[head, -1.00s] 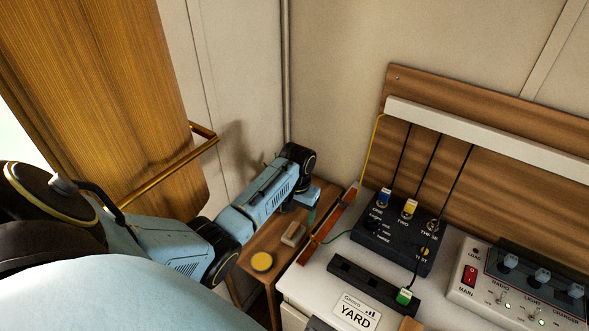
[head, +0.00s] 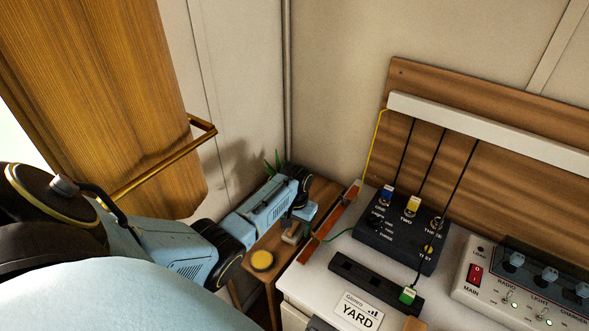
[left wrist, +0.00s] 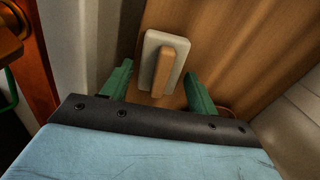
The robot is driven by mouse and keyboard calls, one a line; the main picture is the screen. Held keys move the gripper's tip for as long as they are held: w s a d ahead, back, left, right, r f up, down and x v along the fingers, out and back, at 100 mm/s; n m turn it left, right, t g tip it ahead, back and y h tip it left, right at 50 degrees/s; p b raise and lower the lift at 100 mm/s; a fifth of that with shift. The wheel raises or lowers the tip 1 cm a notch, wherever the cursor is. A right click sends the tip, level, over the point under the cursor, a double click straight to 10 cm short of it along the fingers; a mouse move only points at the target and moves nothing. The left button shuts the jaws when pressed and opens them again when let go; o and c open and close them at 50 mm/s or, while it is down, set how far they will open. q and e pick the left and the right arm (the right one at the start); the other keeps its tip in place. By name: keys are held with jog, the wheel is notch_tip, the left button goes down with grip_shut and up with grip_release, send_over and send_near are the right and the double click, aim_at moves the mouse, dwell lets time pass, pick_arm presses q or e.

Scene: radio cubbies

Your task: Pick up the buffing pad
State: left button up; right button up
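The buffing pad, a pale block with a wooden grip bar on top, lies on a small wooden side table. It shows in the head view (head: 291,237) and at the top middle of the left wrist view (left wrist: 152,44). My left gripper (left wrist: 160,88) is open, with its green fingers spread to either side of the pad's near end. I see no contact between the fingers and the pad. In the head view my left wrist hangs just behind the pad and hides most of the fingers. My right gripper is out of view.
A round yellow-topped item (head: 262,261) sits on the side table (head: 266,284) near the pad. The white cabinet with a black switch box (head: 402,240) stands to the right, and a brass rail (head: 160,168) to the left.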

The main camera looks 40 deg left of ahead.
aim_at(296, 224)
pick_arm(q)
jog(key=c, duration=0.8)
jog(key=shift+o, duration=0.2)
jog(key=shift+r, duration=0.1)
notch_tip(296, 224, up, 8)
jog(key=p, duration=0.2)
jog(key=shift+r+p, duration=0.25)
jog(key=shift+p, duration=0.15)
jog(key=shift+r, duration=0.7)
